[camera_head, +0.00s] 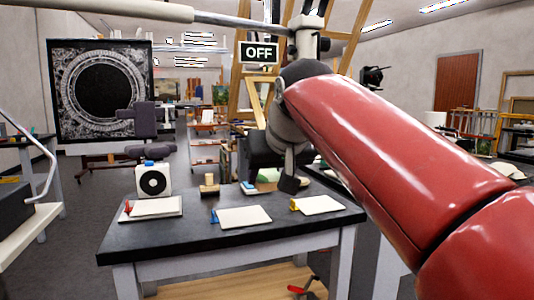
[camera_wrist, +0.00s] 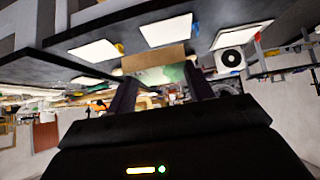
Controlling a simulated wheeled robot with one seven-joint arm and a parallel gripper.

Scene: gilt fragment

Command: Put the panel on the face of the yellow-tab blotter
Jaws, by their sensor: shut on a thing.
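The yellow-tab blotter, a white sheet with a yellow tab, lies on the right of the dark table (camera_head: 319,204). In the wrist view it is at upper left (camera_wrist: 94,51). My gripper (camera_head: 290,184) is just behind it, over the table's back edge. The gripper (camera_wrist: 160,75) is shut on the panel, a tan board (camera_wrist: 153,58) across its fingertips in the wrist view. The panel is apart from the blotter. In the head view I cannot make out the panel clearly behind the gripper and arm.
A blue-tab blotter (camera_head: 244,217) lies in the middle of the table (camera_head: 190,243), and a red-tab blotter (camera_head: 153,207) at left. A white box with a round black front (camera_head: 153,181) and a small tan block (camera_head: 209,187) stand at the back. A red-handled object (camera_head: 303,289) is below.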

